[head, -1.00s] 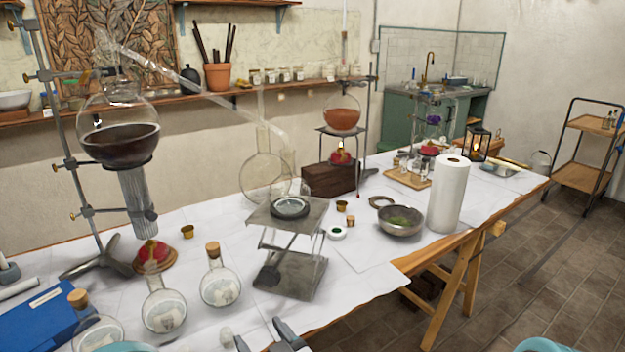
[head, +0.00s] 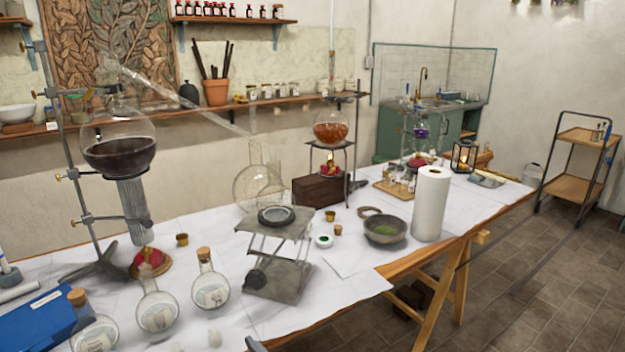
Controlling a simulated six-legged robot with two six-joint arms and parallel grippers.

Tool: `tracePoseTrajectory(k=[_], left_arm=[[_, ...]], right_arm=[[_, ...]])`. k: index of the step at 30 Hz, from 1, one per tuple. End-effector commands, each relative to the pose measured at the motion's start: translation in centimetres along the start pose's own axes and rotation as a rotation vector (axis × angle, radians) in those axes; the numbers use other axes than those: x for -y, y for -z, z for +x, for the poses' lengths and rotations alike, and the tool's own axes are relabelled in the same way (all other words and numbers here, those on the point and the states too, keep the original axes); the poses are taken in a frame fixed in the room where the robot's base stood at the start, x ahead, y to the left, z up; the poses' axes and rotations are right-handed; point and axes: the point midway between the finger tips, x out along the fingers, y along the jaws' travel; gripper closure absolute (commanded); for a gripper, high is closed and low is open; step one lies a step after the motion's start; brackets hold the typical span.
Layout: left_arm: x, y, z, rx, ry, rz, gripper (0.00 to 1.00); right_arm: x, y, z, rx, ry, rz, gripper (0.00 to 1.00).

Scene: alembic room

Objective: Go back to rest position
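Only a small grey fingertip of a gripper (head: 256,345), apparently my right one, shows at the bottom edge of the head view. It is in front of the table's near edge, below the lab jack. The rest of it is cut off, so its opening and anything in it cannot be seen. My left gripper is not in view.
A long table (head: 340,290) with white paper holds a lab jack (head: 275,245), corked flasks (head: 210,285), a dark-filled distilling flask (head: 118,155) on a stand, a bowl (head: 384,230) and a paper roll (head: 431,205).

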Motion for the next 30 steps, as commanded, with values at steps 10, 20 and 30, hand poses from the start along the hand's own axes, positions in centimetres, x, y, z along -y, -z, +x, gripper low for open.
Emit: tracePoseTrajectory(k=[10, 20, 30], left_arm=[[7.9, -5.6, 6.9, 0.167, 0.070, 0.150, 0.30], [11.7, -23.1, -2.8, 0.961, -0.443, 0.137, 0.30], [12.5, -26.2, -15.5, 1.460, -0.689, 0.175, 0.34]], right_arm=[[1.3, -0.1, -3.6, 0.000, 0.000, 0.000, 0.34], [2.5, -0.1, -7.0, 0.000, 0.000, 0.000, 0.34], [2.4, -0.1, -6.7, 0.000, 0.000, 0.000, 0.34]])
